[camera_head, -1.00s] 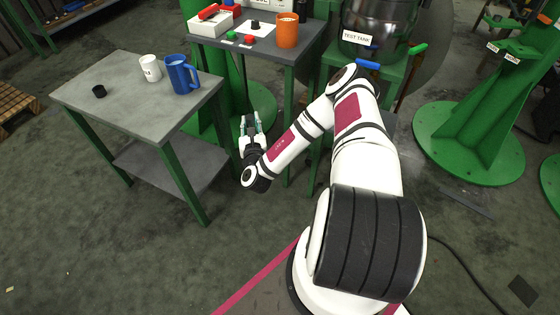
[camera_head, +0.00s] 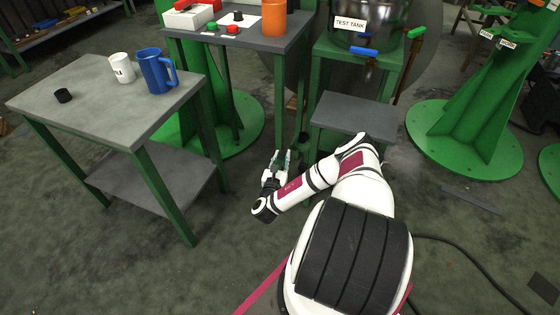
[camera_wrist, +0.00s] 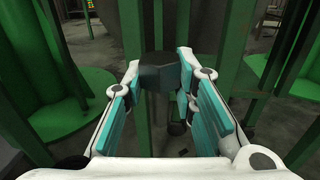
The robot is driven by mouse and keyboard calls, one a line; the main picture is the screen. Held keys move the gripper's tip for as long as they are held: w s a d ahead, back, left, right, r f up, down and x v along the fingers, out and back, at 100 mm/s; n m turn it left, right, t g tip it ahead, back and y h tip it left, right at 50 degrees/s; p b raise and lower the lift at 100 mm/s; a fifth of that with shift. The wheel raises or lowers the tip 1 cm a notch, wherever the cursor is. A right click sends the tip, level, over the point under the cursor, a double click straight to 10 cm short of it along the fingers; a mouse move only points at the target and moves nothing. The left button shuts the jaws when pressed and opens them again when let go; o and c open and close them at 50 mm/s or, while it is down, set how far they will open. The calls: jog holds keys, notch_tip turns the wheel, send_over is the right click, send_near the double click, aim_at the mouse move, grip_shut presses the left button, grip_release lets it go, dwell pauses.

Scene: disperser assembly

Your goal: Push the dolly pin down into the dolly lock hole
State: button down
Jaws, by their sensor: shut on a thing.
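My gripper (camera_head: 281,158) is low down near the legs of the green stand, with its fingers pointing away from me. In the wrist view, its two teal-padded fingers (camera_wrist: 160,82) are shut on a dark, faceted knob (camera_wrist: 161,66), which I take to be the head of the dolly pin. The pin's lower part and the lock hole are hidden or too small to make out. I cannot tell how deep the pin sits.
Green table legs and posts (camera_wrist: 216,35) stand close around the gripper. A grey table (camera_head: 95,130) with a white mug (camera_head: 121,68) and a blue mug (camera_head: 156,71) is at left. The test tank (camera_head: 380,15) is on a green stand behind a low grey step (camera_head: 355,113). Open floor lies in front.

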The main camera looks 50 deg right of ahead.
jog(key=s+d+f+b+x, duration=0.1)
jog(key=f+b+x, duration=0.1)
jog(key=b+x, duration=0.6)
jog(key=s+f+b+x, duration=0.2)
jog(key=b+x, duration=0.6)
jog(key=x, duration=1.2)
jog(key=shift+d+b, duration=0.35)
jog(key=shift+d, duration=0.4)
jog(key=shift+w+f, duration=0.1)
notch_tip(320, 180, down, 3)
jog(key=shift+r+b, duration=0.25)
jog(key=shift+b, duration=0.4)
jog(key=shift+p, duration=1.1)
dwell(1.2)
jog(key=shift+f+b, duration=0.75)
jog(key=shift+f, duration=0.3)
